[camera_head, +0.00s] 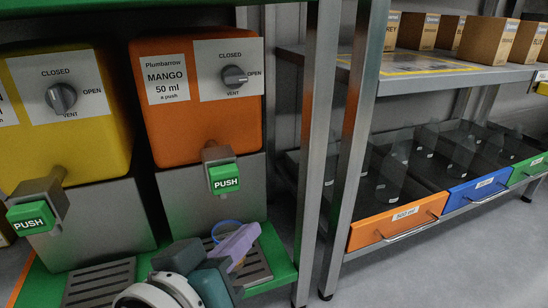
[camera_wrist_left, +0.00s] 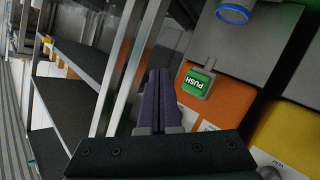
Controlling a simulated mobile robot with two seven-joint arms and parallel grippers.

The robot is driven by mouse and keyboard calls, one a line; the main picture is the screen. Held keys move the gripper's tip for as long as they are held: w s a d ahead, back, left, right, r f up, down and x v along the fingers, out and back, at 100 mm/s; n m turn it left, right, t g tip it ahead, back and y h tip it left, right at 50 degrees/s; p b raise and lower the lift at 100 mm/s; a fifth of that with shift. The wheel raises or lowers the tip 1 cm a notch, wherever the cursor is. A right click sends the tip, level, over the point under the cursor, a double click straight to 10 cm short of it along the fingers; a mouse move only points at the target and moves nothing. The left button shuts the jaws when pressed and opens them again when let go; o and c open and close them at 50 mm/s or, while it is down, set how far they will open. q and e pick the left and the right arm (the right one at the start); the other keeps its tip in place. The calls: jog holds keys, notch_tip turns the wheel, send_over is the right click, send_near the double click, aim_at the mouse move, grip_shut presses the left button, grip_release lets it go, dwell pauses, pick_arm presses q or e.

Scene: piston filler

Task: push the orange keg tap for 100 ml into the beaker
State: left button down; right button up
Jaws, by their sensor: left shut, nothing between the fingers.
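The orange keg (camera_head: 176,115), labelled MANGO 50 ml a push, stands on a grey stand. Its vent knob (camera_head: 235,76) appears to point right, toward OPEN. Its green PUSH tap (camera_head: 224,178) sticks out at the lower front; the tap also shows in the left wrist view (camera_wrist_left: 197,82). A beaker with a blue rim (camera_head: 214,227) stands below the tap, mostly hidden by my gripper; its rim shows in the left wrist view (camera_wrist_left: 232,13). My left gripper (camera_head: 249,231), with purple fingers, is shut and empty, below and in front of the tap, apart from it. My right gripper is not in view.
A yellow keg (camera_head: 104,140) with its own green PUSH tap (camera_head: 31,217) stands to the left. A metal shelf post (camera_head: 314,130) rises right of the orange keg. Farther right, a rack holds boxes (camera_head: 487,41) and orange, blue and green-fronted bins (camera_head: 372,232).

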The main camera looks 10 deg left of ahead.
pick_arm(q)
jog(key=b, duration=0.4)
send_near(239, 184)
jog(key=w+d+f, duration=0.2)
jog(key=w, duration=0.1)
jog(key=shift+w+a+r, duration=0.25)
jog(key=shift+w+a, duration=0.15)
jog(key=shift+w, duration=0.2)
jog(key=shift+w+a, duration=0.1)
dwell(1.3)
jog(key=shift+w+a, duration=0.15)
jog(key=shift+w, duration=0.1)
